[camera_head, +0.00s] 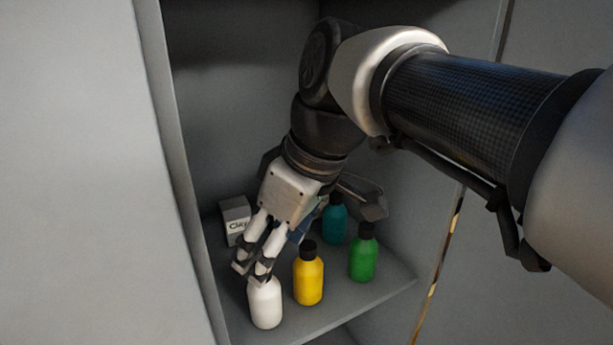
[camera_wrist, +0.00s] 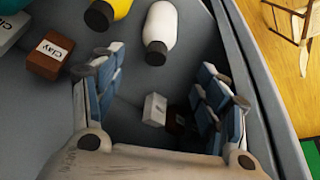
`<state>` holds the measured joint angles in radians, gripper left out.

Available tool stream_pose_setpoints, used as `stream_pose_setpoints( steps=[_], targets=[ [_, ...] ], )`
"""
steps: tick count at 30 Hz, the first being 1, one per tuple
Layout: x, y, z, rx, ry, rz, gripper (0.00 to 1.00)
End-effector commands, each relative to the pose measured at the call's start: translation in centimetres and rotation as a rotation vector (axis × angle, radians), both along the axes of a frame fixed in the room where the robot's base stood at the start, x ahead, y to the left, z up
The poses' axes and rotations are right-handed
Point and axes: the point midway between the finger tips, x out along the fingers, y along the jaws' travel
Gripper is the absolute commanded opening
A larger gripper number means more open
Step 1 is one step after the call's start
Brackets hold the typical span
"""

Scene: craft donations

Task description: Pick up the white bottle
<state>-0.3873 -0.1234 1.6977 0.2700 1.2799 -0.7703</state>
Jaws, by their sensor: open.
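The white bottle (camera_head: 265,305) stands at the front left of the cabinet shelf in the head view. Its top is hidden there behind my fingers. In the wrist view the white bottle (camera_wrist: 163,24) shows at the top middle with its dark cap toward me. My gripper (camera_head: 252,272) points down at the bottle's top in the head view. In the wrist view my gripper (camera_wrist: 163,78) has its fingers spread apart, and the bottle lies beyond the fingertips, not between them. I cannot tell whether a finger touches the cap.
A yellow bottle (camera_head: 308,280) stands close right of the white one. A green bottle (camera_head: 363,260) and a teal bottle (camera_head: 335,224) stand farther right and back. A clay box (camera_head: 235,214) is at the back left. The cabinet's left wall (camera_head: 187,200) is close.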

Motion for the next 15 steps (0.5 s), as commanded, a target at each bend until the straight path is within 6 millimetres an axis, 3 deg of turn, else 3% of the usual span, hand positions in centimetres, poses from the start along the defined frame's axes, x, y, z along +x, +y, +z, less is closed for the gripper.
stream_pose_setpoints(
  steps=[6,15],
  targets=[
    [0.7,1.6,-4.5,-0.002,0.003,0.001,0.67],
    [1.3,2.5,-7.0,0.000,0.000,-0.002,0.67]
  ],
)
